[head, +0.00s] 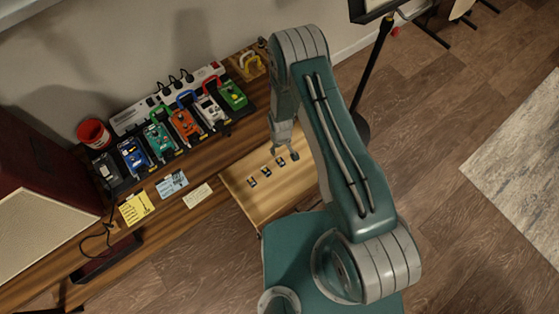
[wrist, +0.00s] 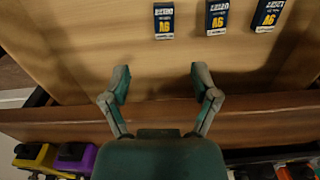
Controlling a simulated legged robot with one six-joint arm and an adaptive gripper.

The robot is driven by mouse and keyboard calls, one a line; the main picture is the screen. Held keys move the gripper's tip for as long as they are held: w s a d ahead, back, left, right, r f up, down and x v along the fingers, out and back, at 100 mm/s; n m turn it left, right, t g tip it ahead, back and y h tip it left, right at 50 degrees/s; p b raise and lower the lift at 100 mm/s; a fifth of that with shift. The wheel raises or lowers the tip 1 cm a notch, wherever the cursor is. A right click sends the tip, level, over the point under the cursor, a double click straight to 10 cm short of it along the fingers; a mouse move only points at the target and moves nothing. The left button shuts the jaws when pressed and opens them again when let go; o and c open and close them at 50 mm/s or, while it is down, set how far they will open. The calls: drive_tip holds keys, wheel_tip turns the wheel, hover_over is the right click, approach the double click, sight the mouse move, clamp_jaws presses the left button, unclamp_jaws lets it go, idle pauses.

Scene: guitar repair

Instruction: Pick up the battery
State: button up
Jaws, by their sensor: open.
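Three small dark batteries with yellow lettering lie in a row on a light wooden surface (head: 285,190). In the wrist view they are the left battery (wrist: 164,21), the middle battery (wrist: 217,17) and the right battery (wrist: 267,15), all near the top edge. In the head view they show as small dark pieces, one of them here (head: 252,183). My gripper (wrist: 160,78) is open and empty, its fingers apart. No battery is between the fingers; the left battery lies ahead of the gap. In the head view my gripper (head: 286,153) hangs over the far end of the row.
A row of coloured pedals, including an orange pedal (head: 186,125), stands on the brown bench behind the light surface. A red cup (head: 94,134), a yellow note (head: 136,208) and a speaker cabinet (head: 40,235) are at left. A dark stand (head: 372,75) rises behind my arm.

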hover_over(280, 161)
drive_tip(key=f, duration=0.4)
drive_tip(key=shift+w+d+f, duration=0.1)
drive_tip(key=shift+w+f, duration=0.05)
drive_tip(key=shift+w, duration=0.25)
drive_tip(key=shift+s+f, duration=0.15)
drive_tip(key=shift+f, duration=1.15)
drive_tip(key=shift+s+f, duration=0.1)
drive_tip(key=shift+f, duration=1.2)
clamp_jaws()
